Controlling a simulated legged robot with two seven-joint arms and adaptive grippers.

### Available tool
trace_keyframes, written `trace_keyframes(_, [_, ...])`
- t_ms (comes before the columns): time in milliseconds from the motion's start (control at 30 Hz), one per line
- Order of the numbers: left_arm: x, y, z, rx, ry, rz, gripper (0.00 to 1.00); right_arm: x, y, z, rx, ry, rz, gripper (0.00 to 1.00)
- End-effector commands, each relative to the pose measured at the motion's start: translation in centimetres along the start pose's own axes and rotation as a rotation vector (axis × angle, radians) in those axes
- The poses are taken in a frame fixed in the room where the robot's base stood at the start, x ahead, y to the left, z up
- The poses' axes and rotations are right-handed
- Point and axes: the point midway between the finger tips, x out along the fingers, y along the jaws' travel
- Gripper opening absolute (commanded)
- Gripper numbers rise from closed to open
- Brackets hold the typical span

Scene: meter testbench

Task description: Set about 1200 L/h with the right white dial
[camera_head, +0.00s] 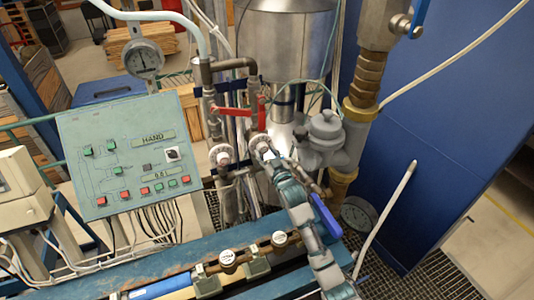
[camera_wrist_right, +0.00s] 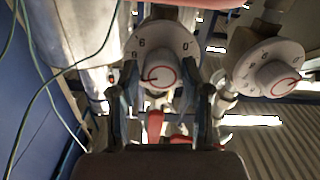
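The right white dial (camera_head: 260,143) is on a pipe left of the grey meter body, partly hidden by my right gripper (camera_head: 268,155) in the head view. In the wrist view, this dial (camera_wrist_right: 160,70) has a numbered white disc and a white knob with a red ring. My right gripper (camera_wrist_right: 160,78) has one finger on each side of the knob, with narrow gaps visible, so it looks open around it. The left white dial (camera_head: 221,154) stands beside it; it is on the right in the wrist view (camera_wrist_right: 268,68). My left gripper is not in view.
A red lever (camera_head: 232,111) sits just above the dials. A blue valve handle (camera_head: 325,215) is at the lower right of them. The control panel (camera_head: 128,155) stands to the left, the blue cabinet (camera_head: 440,110) to the right. A thin green wire (camera_wrist_right: 45,80) hangs left in the wrist view.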

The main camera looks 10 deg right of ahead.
Motion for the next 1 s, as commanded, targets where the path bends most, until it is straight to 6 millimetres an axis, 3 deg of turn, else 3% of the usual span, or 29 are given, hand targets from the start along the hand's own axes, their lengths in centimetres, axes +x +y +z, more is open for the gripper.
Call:
trace_keyframes(33, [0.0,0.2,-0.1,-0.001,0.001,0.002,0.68,0.0,0.4,0.0,-0.001,0.0,0.006,0.2])
trace_keyframes(100, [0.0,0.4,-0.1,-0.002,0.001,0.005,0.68,0.0,0.4,0.0,-0.002,0.0,0.008,0.08])
trace_keyframes(700, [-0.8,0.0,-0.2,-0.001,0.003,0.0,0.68,0.1,0.5,-0.3,-0.057,0.006,0.008,0.08])
trace_keyframes(733, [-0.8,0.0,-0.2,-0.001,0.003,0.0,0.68,0.1,0.5,-0.3,-0.057,0.006,0.008,0.5])
trace_keyframes(800, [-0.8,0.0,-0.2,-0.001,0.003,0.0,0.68,0.1,0.5,-0.3,-0.057,0.005,0.008,0.68])
trace_keyframes(1000, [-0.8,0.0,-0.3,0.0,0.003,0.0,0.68,0.0,0.4,-0.2,-0.057,0.003,0.007,0.68])
